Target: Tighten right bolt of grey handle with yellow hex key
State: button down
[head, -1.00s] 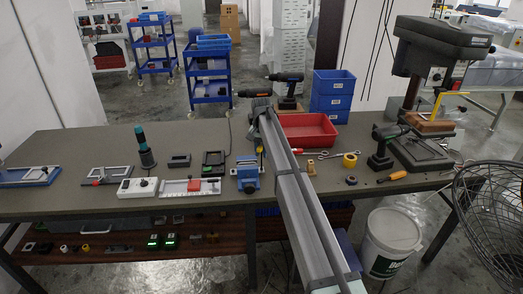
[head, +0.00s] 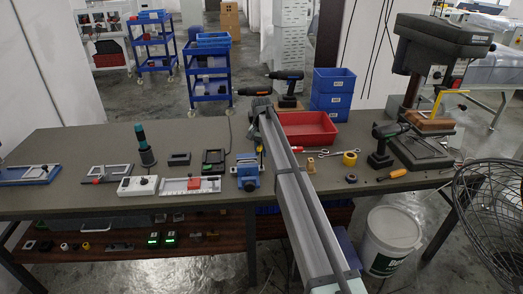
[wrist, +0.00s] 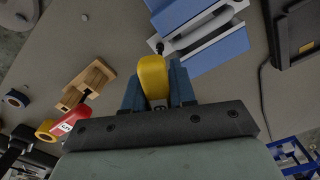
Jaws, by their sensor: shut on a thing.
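My gripper (wrist: 157,88) is shut on the yellow hex key (wrist: 152,70), its yellow handle between the two dark fingers in the wrist view. A short dark shaft points from the handle toward the light grey bars (wrist: 205,32) of a blue vise-like fixture (wrist: 222,52). The shaft's end is close to the left end of these bars; I cannot tell whether it touches a bolt. In the head view the blue fixture (head: 248,184) stands near the table's front edge, below the arm's end; the fingers are mostly hidden there.
A wooden block (wrist: 90,84) and a yellow tape roll (wrist: 46,131) lie to the left in the wrist view. A black device (wrist: 298,35) is at right. In the head view a red bin (head: 308,128) stands behind my arm, and a drill press (head: 440,50) is at right.

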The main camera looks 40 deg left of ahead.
jog(key=shift+m, duration=10.4)
jog(key=shift+r, duration=0.1)
jog(key=shift+r, duration=1.9)
